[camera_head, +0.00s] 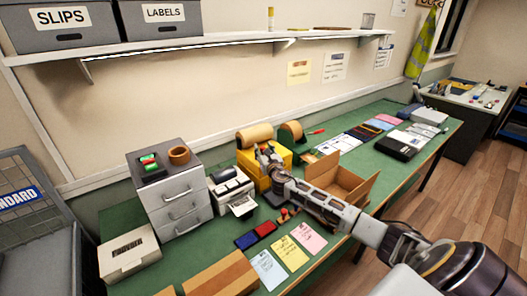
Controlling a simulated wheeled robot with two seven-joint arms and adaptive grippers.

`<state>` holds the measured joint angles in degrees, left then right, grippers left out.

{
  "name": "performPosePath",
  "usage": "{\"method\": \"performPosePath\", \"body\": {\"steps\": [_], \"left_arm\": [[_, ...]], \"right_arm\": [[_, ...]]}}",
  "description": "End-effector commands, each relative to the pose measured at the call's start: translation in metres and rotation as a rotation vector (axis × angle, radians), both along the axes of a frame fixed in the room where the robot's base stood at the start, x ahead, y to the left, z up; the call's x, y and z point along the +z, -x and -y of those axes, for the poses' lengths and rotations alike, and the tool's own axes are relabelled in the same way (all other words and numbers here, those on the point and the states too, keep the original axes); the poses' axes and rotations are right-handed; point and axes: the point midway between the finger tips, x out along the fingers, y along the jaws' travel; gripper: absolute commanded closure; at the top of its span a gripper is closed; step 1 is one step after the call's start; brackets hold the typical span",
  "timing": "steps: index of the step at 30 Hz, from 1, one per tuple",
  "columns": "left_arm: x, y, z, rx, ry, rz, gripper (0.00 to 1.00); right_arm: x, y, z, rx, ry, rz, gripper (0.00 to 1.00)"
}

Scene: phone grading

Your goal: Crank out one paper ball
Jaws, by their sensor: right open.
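A yellow machine (285,156) with a roll of brown paper (254,136) on its top left stands at the back middle of the green bench. I take it to be the paper crank, but its handle is not clear to see. My right arm reaches in from the lower right. My right gripper (266,155) is at the front of the yellow machine, below the brown roll, and hides part of it. The gripper is open; whether it touches the machine I cannot tell. I see no loose paper ball. My left gripper is not in view.
An open cardboard box (350,184) stands right of the machine, close to my arm. A small white printer (230,185) and a grey drawer unit (172,196) stand to its left. Coloured sheets (290,252) lie in front. A shelf (200,43) runs above.

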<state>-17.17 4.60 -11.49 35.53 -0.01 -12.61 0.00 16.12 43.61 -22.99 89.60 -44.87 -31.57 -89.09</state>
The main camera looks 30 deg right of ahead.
Motion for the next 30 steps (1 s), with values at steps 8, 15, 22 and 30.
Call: {"method": "performPosePath", "body": {"steps": [8,15,22,30], "left_arm": [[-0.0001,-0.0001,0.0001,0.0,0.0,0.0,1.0],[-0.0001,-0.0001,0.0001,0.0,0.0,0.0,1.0],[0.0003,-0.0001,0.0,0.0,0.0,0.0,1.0],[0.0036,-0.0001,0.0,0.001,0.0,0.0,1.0]], "right_arm": [[-0.0003,0.0001,0.0,0.0,0.0,0.0,0.64],[-0.0003,0.0001,0.0001,0.0,0.0,0.0,0.95],[-0.0002,-0.0001,-0.0002,-0.003,0.0,0.0,1.0],[0.0003,-0.0021,-0.0021,-0.044,-0.003,0.0,1.0]]}}
